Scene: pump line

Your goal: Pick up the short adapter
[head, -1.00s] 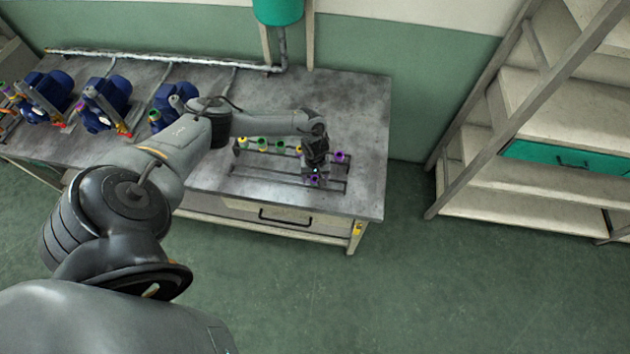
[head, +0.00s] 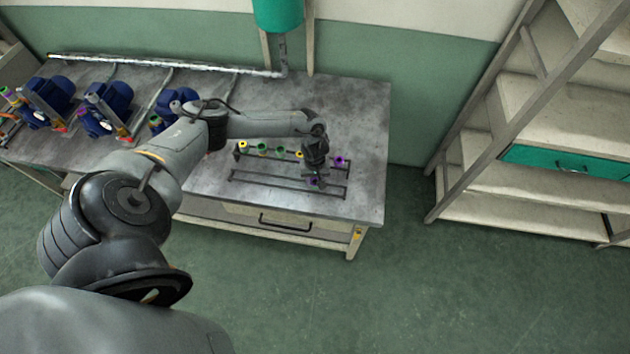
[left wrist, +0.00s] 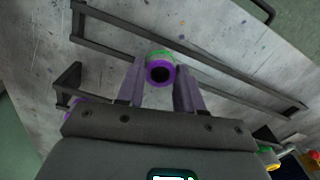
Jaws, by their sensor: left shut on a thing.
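The short adapter (left wrist: 160,72), a small tube piece with a purple ring end and a green part behind it, sits between the fingers of my left gripper (left wrist: 158,88) in the left wrist view. The gripper is shut on it. In the head view the adapter's purple end (head: 313,182) shows just below my left gripper (head: 315,174), over the front rails of the dark rack (head: 260,183). Whether the adapter still touches the rack is unclear. My right gripper is not in view.
Several fittings with yellow, green (head: 263,148) and orange rings stand along the rack's back rail. Another purple-ringed fitting (head: 340,160) is close to my gripper's right. Blue pumps (head: 108,105) stand at the table's left. The table's right end (head: 368,150) is clear.

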